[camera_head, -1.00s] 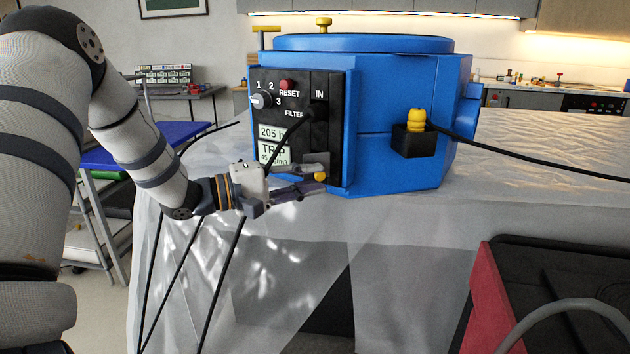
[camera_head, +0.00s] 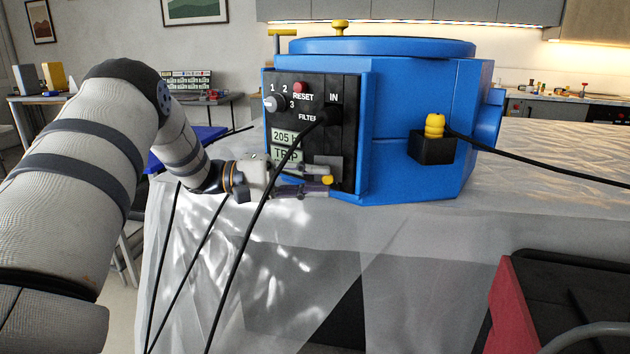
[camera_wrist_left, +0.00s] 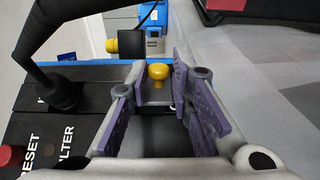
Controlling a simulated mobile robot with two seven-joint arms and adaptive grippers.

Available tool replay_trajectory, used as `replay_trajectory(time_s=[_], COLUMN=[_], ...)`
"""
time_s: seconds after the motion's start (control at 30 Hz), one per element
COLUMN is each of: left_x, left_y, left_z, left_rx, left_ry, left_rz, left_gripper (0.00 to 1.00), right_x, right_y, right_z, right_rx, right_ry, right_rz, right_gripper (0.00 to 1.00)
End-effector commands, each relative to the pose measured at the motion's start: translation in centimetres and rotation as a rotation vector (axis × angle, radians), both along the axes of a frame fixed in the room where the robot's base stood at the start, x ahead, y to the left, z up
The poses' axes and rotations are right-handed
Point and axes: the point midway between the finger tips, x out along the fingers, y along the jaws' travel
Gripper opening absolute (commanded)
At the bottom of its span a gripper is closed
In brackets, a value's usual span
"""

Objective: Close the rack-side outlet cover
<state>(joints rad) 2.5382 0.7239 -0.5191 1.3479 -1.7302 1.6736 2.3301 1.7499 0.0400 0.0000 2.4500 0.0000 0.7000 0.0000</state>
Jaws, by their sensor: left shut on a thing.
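A blue machine (camera_head: 410,100) stands on a sheet-covered table, its black control panel (camera_head: 349,110) facing left. A grey piece with a yellow knob (camera_head: 327,180), apparently the outlet cover, sits at the panel's lower right. My left gripper (camera_head: 328,184) is shut on this piece, just in front of the panel. In the left wrist view the purple-padded fingers (camera_wrist_left: 157,85) lie on both sides of the grey piece, and the yellow knob (camera_wrist_left: 157,73) shows between their tips. The fingers partly hide the piece; I cannot tell how far it is open. My right gripper is not in view.
A black cable (camera_head: 262,205) runs from the panel's plug down across my left wrist. A yellow connector (camera_head: 434,126) with another cable is on the machine's right face. A dark box with a red side (camera_head: 508,300) stands at lower right. The sheeted table (camera_head: 430,235) is clear in front.

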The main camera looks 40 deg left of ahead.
Motion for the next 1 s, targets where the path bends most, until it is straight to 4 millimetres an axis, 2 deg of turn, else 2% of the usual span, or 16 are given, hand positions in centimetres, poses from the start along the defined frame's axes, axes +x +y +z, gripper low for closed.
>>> replay_trajectory(time_s=[0.03,0.2,0.23,0.3,0.67,1.0], left_x=[0.1,0.1,0.1,0.1,-0.3,-5.7], left_y=[-0.1,-0.1,-0.1,-0.1,0.5,7.1], left_z=[0.5,0.5,0.5,0.5,0.2,0.2], left_rx=[-0.003,-0.003,-0.003,-0.003,-0.001,0.001], left_ry=[-0.012,-0.014,-0.014,-0.014,-0.006,-0.008], left_rz=[-0.003,-0.002,-0.002,-0.002,0.002,0.001], left_gripper=[0.0,0.0,0.22,0.37,0.37,0.37], right_x=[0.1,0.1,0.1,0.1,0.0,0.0], right_y=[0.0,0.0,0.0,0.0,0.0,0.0], right_z=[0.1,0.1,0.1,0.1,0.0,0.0], right_rx=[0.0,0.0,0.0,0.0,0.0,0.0], right_ry=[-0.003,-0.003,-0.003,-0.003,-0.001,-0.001], right_rz=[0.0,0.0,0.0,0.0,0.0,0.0], right_gripper=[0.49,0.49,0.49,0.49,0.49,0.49])
